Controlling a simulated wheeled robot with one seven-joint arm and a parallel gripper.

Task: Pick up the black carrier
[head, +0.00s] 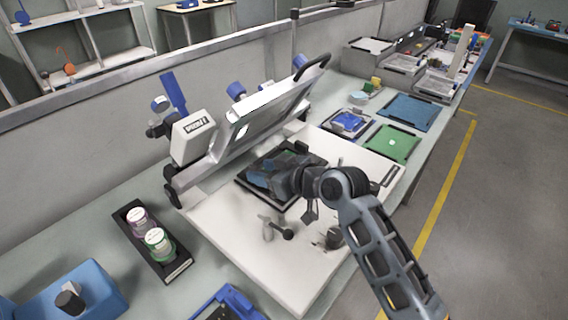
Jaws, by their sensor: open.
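The black carrier (262,160) is a flat, dark square frame lying on the white plate (235,232) of the machine, in the middle of the head view. My gripper (272,178) is over the carrier, with my arm reaching in from the lower right. The gripper is open. It hides much of the carrier's middle and near right side. I cannot tell whether the fingers touch the carrier or hang just above it.
A tilted machine lid (262,115) with a black handle stands raised behind the carrier. A black tray (150,240) with two jars is at the left. A green mat (391,143) and a blue mat (411,111) lie at the right. Small knobs (286,233) stand on the plate's near part.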

